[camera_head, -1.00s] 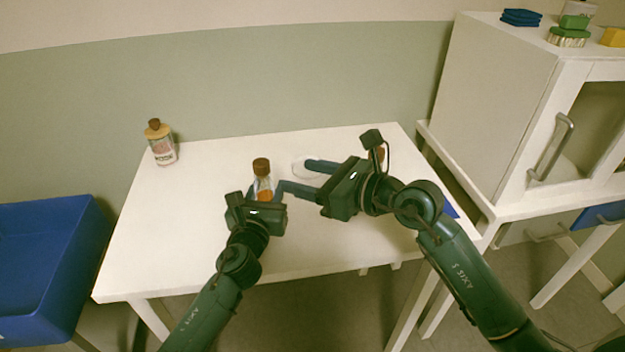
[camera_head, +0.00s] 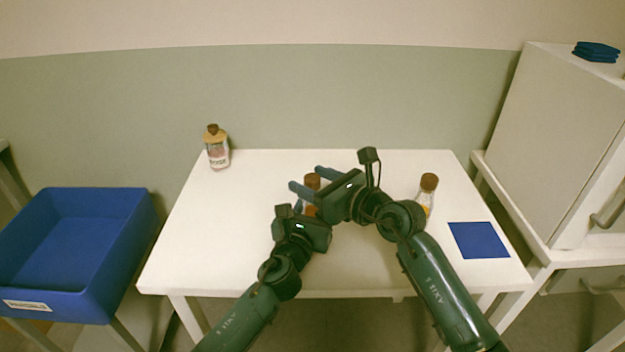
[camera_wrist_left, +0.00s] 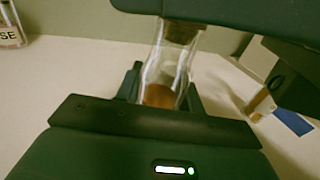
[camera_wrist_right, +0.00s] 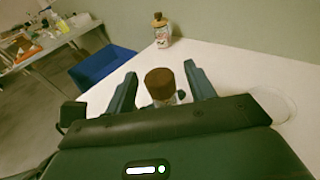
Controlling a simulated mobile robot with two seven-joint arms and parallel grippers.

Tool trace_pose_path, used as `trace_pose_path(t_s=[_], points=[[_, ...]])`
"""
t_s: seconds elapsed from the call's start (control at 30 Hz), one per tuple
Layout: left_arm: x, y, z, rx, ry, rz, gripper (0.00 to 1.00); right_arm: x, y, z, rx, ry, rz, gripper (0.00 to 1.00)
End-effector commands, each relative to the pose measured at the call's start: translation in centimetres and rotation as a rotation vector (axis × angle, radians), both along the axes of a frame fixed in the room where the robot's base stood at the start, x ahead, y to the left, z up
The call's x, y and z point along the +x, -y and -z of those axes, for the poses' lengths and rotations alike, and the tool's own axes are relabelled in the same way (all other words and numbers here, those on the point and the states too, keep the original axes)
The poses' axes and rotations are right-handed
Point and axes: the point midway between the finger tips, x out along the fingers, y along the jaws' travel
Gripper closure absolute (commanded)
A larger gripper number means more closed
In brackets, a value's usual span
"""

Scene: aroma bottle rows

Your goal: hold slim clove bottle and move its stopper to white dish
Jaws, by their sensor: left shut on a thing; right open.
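My left gripper (camera_head: 308,208) is shut on a slim clear bottle with amber contents, which also shows in the left wrist view (camera_wrist_left: 165,68). The bottle stands upright, with a brown stopper (camera_head: 312,180) in its neck; I see no readable label on it. My right gripper (camera_head: 311,180) is open. In the right wrist view its fingers lie on either side of the stopper (camera_wrist_right: 158,82), with a gap to each finger. The white dish (camera_wrist_right: 275,105) shows at the right of that view, on the table; in the head view my right gripper hides it.
A wider labelled bottle (camera_head: 217,152) stands at the table's back left. Another corked bottle (camera_head: 428,188) stands right of my right gripper. A blue square (camera_head: 478,240) lies at the table's right. A blue bin (camera_head: 75,250) is at left, a white cabinet (camera_head: 565,130) at right.

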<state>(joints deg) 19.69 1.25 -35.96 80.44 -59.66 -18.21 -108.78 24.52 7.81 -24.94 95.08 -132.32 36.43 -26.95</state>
Motion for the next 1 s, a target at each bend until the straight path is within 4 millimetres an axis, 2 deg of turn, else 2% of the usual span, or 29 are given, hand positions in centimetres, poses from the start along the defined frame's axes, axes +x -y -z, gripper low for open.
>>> trace_pose_path(t_s=[0.37,1.0], points=[[0.01,-0.04,0.04,0.001,-0.001,-0.001,1.00,0.35,-0.34,0.06,-0.001,0.001,0.000,0.46],[0.02,-0.05,0.04,0.000,-0.001,-0.001,1.00,0.33,-0.31,0.08,-0.001,0.001,0.000,0.99]])
